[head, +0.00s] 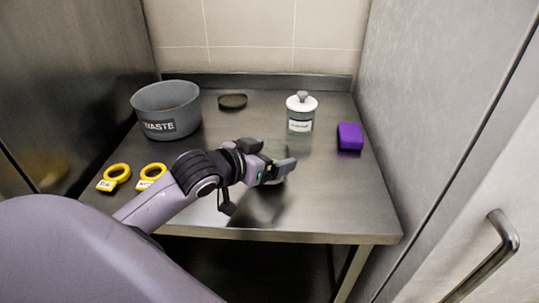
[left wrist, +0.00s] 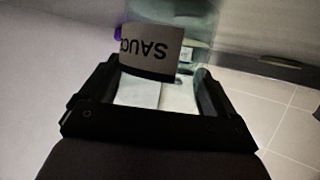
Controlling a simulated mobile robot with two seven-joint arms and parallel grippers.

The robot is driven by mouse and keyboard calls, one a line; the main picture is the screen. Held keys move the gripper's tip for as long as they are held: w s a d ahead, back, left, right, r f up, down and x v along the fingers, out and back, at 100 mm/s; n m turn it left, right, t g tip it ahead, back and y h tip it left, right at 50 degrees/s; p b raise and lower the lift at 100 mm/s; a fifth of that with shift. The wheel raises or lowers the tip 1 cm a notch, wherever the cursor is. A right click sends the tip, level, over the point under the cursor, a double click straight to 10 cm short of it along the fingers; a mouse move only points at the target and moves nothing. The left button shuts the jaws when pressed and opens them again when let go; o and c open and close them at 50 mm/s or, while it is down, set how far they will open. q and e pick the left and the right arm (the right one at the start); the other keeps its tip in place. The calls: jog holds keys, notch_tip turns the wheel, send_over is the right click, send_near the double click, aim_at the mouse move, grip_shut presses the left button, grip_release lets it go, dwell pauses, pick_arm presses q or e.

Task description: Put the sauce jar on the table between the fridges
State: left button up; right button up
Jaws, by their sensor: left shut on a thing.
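The sauce jar (left wrist: 152,48) is greenish glass with a white label on which "SAUC" reads upside down in the left wrist view. My left gripper (head: 272,162) is shut on it, over the front middle part of the steel table (head: 330,222). In the head view the gripper hides most of the jar, and I cannot tell whether its base touches the table. The table stands between a dark steel fridge side (head: 70,80) on the left and a grey fridge side (head: 430,90) on the right. My right gripper is not in view.
A grey waste bowl (head: 166,112), a dark round lid-like thing (head: 232,101), a white-lidded jar (head: 301,112) and a purple block (head: 350,136) stand farther back. The table's front right is clear. A door handle (head: 490,255) juts out at right.

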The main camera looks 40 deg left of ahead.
pick_arm(q)
jog(key=o, duration=1.1)
jog(key=shift+f, duration=0.1)
jog(key=shift+s+r, duration=0.15)
jog(key=shift+r, duration=0.05)
jog(key=p+v, duration=0.5)
jog(key=v, duration=0.6)
jog(key=shift+s+r, duration=0.2)
jog(key=shift+s, duration=0.1)
jog(key=shift+a, duration=0.1)
